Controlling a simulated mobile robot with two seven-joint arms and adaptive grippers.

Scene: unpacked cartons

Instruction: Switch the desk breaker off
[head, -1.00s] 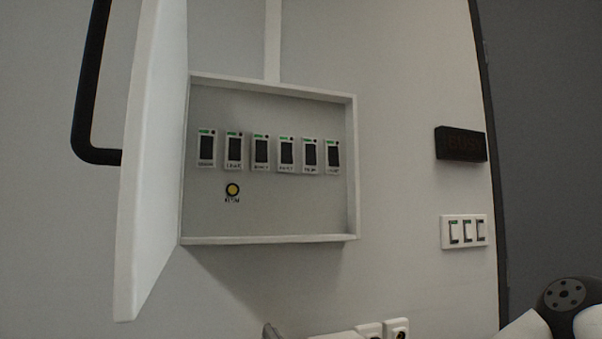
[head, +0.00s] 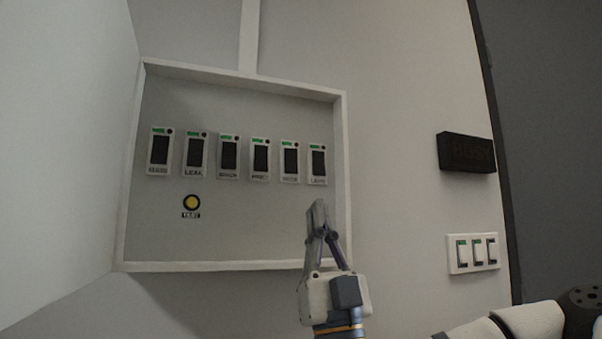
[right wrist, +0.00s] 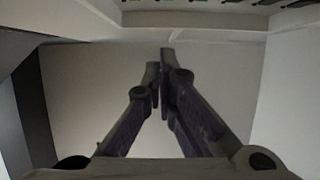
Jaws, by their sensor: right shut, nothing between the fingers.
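An open breaker box (head: 235,266) on the wall holds a row of several dark-switched breakers with green marks. The small labels are mostly blurred; the second from left seems to read LEAK, and I cannot make out which one is the desk breaker. The rightmost breaker (head: 317,162) is just above my right gripper (head: 318,212), which is shut and empty, pointing up in front of the box's lower right. In the right wrist view the fingertips (right wrist: 161,62) are together below the box's lower edge (right wrist: 195,33). My left gripper is not seen.
A yellow round button (head: 191,203) sits below the breakers. The open white door (head: 60,150) fills the left side. Right of the box are a dark sign (head: 466,152) and a white switch panel (head: 472,253). The wall between is clear.

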